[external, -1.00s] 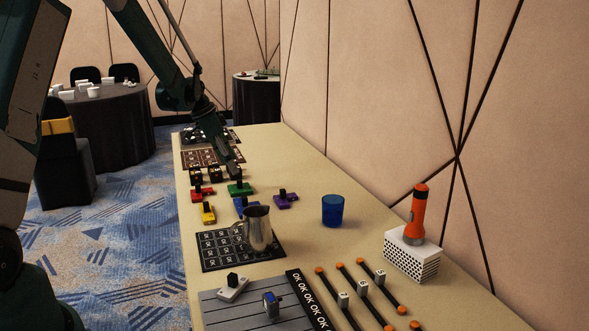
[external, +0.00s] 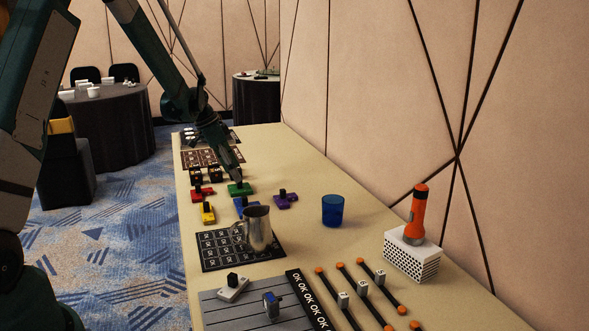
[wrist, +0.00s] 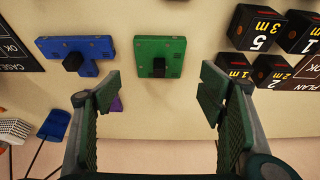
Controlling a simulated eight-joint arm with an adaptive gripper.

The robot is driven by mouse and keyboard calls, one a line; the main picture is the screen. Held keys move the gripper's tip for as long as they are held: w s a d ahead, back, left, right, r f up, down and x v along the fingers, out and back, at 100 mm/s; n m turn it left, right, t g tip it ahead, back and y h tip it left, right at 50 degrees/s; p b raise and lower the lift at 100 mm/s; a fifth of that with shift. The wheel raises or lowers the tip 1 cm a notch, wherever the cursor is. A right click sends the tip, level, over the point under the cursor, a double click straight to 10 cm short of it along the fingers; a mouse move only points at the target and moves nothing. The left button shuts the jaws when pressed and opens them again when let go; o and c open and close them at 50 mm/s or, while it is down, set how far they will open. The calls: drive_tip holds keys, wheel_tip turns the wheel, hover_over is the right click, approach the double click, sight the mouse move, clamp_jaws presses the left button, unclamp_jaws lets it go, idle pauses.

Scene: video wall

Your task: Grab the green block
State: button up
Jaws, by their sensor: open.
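The green block (wrist: 174,49) is a flat green piece with a dark knob on it. In the wrist view it lies on the table just beyond the space between my fingers. My gripper (wrist: 162,97) is open, its two green fingers wide apart with nothing between them. In the external view the green block (external: 241,190) lies directly at the tip of my gripper (external: 237,182), which hangs just above it. I cannot tell whether they touch.
A blue block (wrist: 73,55) lies left of the green one, with a purple block (wrist: 117,104) partly behind my left finger. Dark numbered cubes (wrist: 257,27) stand to the right. A red block (external: 203,194), a yellow block (external: 208,212) and a metal pitcher (external: 257,229) are nearby.

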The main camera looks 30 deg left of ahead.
sight(240, 186)
idle(0.3)
drive_tip(key=shift+b+x, duration=0.8)
drive_tip(key=shift+x, duration=1.85)
drive_tip(key=shift+c, duration=0.5)
drive_tip(key=c, duration=1)
